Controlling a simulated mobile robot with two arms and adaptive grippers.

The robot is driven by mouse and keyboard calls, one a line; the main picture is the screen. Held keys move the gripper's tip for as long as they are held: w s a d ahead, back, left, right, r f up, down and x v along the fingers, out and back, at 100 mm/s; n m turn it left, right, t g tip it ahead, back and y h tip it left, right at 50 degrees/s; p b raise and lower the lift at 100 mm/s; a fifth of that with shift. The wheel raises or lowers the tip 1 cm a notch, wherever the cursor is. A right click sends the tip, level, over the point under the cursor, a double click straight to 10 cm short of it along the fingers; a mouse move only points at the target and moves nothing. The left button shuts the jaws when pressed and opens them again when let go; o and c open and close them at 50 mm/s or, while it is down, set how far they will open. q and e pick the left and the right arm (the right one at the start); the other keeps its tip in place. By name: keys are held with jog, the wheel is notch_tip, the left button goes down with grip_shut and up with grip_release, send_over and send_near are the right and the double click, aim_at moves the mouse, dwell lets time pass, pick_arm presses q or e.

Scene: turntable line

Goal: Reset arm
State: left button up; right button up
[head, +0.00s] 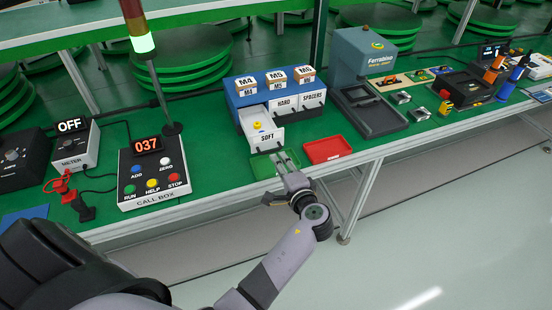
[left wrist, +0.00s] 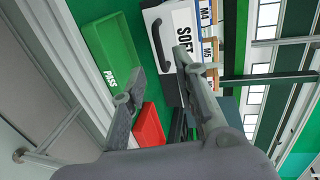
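My left arm reaches in from the bottom of the head view. Its gripper (head: 284,160) is over the green tray (head: 262,167), in front of the drawer marked SOFT (head: 266,139). In the left wrist view the gripper (left wrist: 158,66) has its two fingers apart with nothing between them. The green tray marked PASS (left wrist: 112,48) and the SOFT drawer front (left wrist: 172,28) lie beyond the fingertips. The drawer is pulled out, with a small yellow item (head: 257,125) in it. My right gripper is in neither view.
A red tray (head: 326,150) stands right of the gripper. The blue drawer cabinet (head: 250,97) is behind the SOFT drawer. A call box (head: 152,172) with a lit lamp post stands left. A grey press (head: 365,62) stands right. The floor in front is clear.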

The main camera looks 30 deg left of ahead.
pick_arm(q)
jog(key=shift+s+d, duration=0.25)
dwell(0.3)
jog(key=s+d+f+m+g+h, duration=0.15)
jog(key=s+f, duration=0.25)
jog(key=f, duration=0.6)
jog(key=s+d+f+g+h, duration=0.1)
jog(key=s+d+f+h, duration=0.2)
jog(key=f, duration=0.7)
jog(key=s+f+g+h, duration=0.1)
jog(key=s+f+h, duration=0.3)
jog(key=f, duration=0.6)
jog(key=s+f+n+g+h, duration=0.1)
jog(key=s+f, duration=0.5)
jog(key=s, duration=0.6)
jog(key=s+a+f+n+g+h, duration=0.1)
jog(key=s+f, duration=0.5)
jog(key=s, duration=0.6)
jog(key=s+a+f+n+g+h, duration=0.1)
jog(key=s+f+n+g, duration=0.2)
jog(key=s, duration=0.9)
notch_tip(320, 180, down, 3)
jog(key=shift+r+n+g, duration=0.1)
jog(key=shift+n+g, duration=0.25)
jog(key=shift+n, duration=0.7)
